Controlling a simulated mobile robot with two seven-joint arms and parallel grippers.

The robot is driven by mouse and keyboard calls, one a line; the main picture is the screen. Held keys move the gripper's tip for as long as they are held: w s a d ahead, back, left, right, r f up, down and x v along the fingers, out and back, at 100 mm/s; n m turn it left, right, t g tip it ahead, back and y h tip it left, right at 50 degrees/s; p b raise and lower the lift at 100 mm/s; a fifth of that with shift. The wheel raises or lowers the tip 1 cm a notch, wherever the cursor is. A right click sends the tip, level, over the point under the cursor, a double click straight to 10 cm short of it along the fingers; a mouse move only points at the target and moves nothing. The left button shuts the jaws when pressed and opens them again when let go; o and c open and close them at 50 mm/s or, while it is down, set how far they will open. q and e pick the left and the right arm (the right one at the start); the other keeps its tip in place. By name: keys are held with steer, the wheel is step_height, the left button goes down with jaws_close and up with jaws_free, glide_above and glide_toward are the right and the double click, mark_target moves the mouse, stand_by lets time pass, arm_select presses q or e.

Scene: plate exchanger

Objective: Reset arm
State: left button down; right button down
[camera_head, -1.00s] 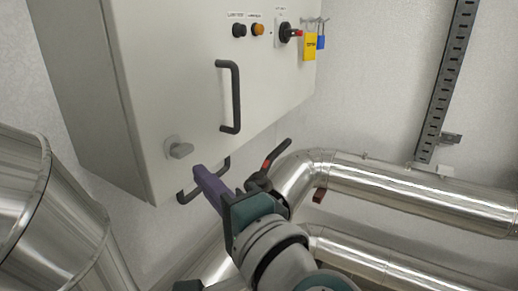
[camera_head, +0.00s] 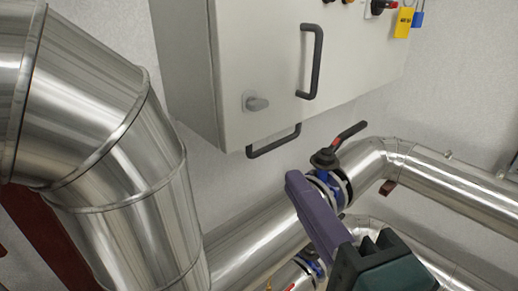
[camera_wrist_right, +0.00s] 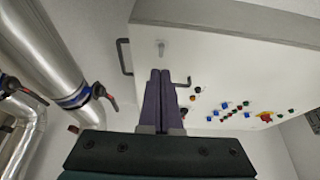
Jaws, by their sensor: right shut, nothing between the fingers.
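My right gripper (camera_head: 293,178) comes in from the lower right in the head view, its purple fingers pressed together and empty. It appears in front of the pipe, just left of and below a valve with a dark lever (camera_head: 350,133). In the right wrist view, my shut purple fingers (camera_wrist_right: 160,73) point toward the control cabinet, overlapping its panel in the picture. Whether they touch anything cannot be told. My left gripper is in neither view.
The grey control cabinet (camera_head: 255,65) hangs on the wall with a black handle (camera_head: 310,62) and a knob (camera_head: 257,102). A large metal-clad pipe (camera_head: 95,110) fills the left. Another clad pipe (camera_head: 465,188) runs right.

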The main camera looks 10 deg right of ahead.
steer(key=s+a+f+n+g+y, duration=0.35)
steer(key=s+f+n+g, duration=0.35)
steer(key=n, duration=0.7)
steer(key=s+d+f+n+g+h, duration=0.2)
steer(key=s+d+n+g+h, duration=0.25)
steer(key=s+d+g, duration=0.55)
steer(key=w+d+r+t+h+p, duration=0.1)
steer(key=d+r+t+p, duration=0.1)
steer(key=r+p, duration=1.2)
steer(key=shift+d+r+t+p, duration=0.4)
steer(key=shift+d+p, duration=0.1)
steer(key=shift+p, duration=0.15)
steer(key=shift+f, duration=0.1)
steer(key=c, duration=1.6)
jaws_free()
